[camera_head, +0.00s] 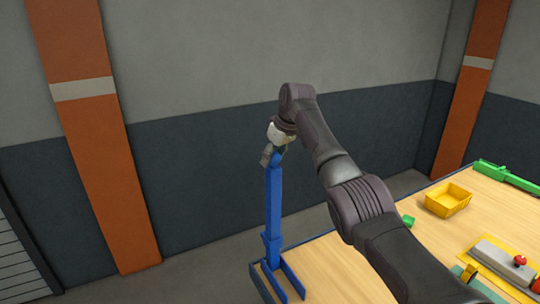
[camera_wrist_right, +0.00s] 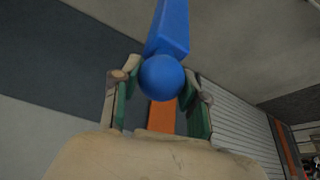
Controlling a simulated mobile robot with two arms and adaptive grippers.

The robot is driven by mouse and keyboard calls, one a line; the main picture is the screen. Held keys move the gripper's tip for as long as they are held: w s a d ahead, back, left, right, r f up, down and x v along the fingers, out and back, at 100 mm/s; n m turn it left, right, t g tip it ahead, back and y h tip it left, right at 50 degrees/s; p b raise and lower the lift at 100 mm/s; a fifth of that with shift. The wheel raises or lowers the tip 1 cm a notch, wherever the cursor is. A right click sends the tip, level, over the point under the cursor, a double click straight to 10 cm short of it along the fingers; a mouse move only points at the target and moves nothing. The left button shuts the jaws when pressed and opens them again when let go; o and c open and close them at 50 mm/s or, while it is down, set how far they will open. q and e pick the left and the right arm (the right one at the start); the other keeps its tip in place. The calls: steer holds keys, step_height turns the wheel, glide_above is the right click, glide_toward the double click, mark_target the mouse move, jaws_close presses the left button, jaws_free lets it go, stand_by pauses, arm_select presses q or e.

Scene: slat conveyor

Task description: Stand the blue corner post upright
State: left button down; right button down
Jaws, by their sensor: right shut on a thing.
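The blue corner post (camera_head: 274,205) stands close to upright at the near left corner of the table, its lower end at a blue bracket (camera_head: 288,279). My right gripper (camera_head: 274,154) is at the top of the post and is shut on it. In the right wrist view, the post's round blue end (camera_wrist_right: 167,78) sits between the two fingers of my right gripper (camera_wrist_right: 158,96), and its shaft runs away upward in the picture. The exact finger contact is hard to see. My left gripper is not in view.
The wooden table (camera_head: 335,262) extends right. It carries a yellow bin (camera_head: 447,200), a small green block (camera_head: 408,221), a green bar (camera_head: 508,176) and a grey box with a red knob (camera_head: 520,260). Orange pillars (camera_head: 105,170) and a dark wall stand behind.

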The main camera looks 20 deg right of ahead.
steer(key=shift+f, duration=0.2)
steer(key=c, duration=1)
jaws_free()
steer(key=shift+o, duration=1.4)
steer(key=shift+w, duration=0.1)
steer(key=shift+o, duration=0.6)
steer(key=shift+w+f, duration=0.15)
steer(key=shift+w, duration=0.15)
steer(key=v, duration=1.2)
steer(key=shift+w, duration=0.15)
